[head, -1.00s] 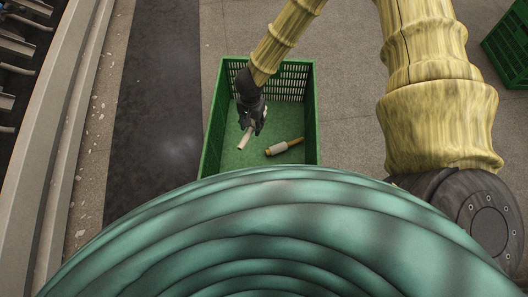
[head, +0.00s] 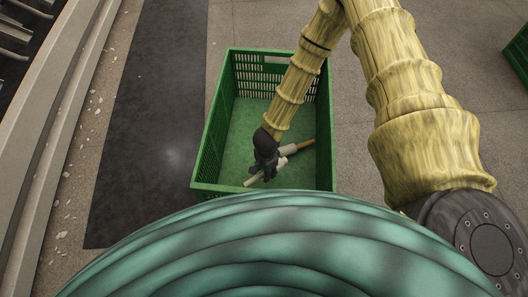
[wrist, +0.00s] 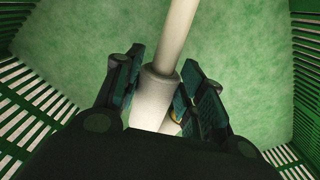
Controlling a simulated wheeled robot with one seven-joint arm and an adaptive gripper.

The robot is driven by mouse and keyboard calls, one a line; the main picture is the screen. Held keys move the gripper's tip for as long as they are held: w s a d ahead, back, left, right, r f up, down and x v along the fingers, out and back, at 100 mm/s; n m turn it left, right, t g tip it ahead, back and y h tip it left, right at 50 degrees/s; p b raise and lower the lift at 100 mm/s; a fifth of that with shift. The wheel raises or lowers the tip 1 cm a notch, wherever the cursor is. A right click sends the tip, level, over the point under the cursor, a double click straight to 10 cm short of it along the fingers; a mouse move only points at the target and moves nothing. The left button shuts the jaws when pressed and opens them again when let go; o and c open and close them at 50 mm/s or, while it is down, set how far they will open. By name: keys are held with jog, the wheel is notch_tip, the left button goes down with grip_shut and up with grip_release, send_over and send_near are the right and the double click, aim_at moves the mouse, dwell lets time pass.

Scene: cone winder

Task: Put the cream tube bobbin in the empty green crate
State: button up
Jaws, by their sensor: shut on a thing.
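The green crate (head: 198,160) stands on the floor ahead of my body. My gripper (head: 266,172) is inside its outline, in its near half. It is shut on the cream tube bobbin (head: 252,180), whose pale tube points to the lower left. In the wrist view the bobbin's pale tube (wrist: 178,32) and its thicker whitish winding (wrist: 154,88) lie between the fingers (wrist: 162,66). The crate is not empty: a second bobbin with a brown tube (head: 306,144) and pale winding lies on its floor, close beside my gripper. I cannot tell whether the held bobbin touches the floor.
The crate's slatted walls (wrist: 300,75) surround my gripper. Another green crate (head: 518,52) shows at the right edge. Machinery with a pale rail (head: 75,110) runs along the left. A dark floor strip (head: 150,130) lies clear between rail and crate.

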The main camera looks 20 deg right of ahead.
jog(key=w+b, duration=0.1)
jog(key=w, duration=0.4)
jog(key=w+a+f+b, duration=0.1)
jog(key=w+b, duration=0.1)
jog(key=w, duration=0.3)
jog(key=w+a+b, duration=0.1)
jog(key=w, duration=0.4)
jog(key=shift+w+a+f+b, duration=0.15)
jog(key=shift+w+f+b, duration=0.1)
jog(key=shift+b, duration=0.15)
jog(key=shift+f+b, duration=1.15)
jog(key=shift+f, duration=0.55)
jog(key=shift+f, duration=0.1)
jog(key=o, duration=1)
jog(key=shift+o, duration=0.2)
notch_tip(320, 180, up, 12)
jog(key=p, duration=0.5)
jog(key=shift+s, duration=0.1)
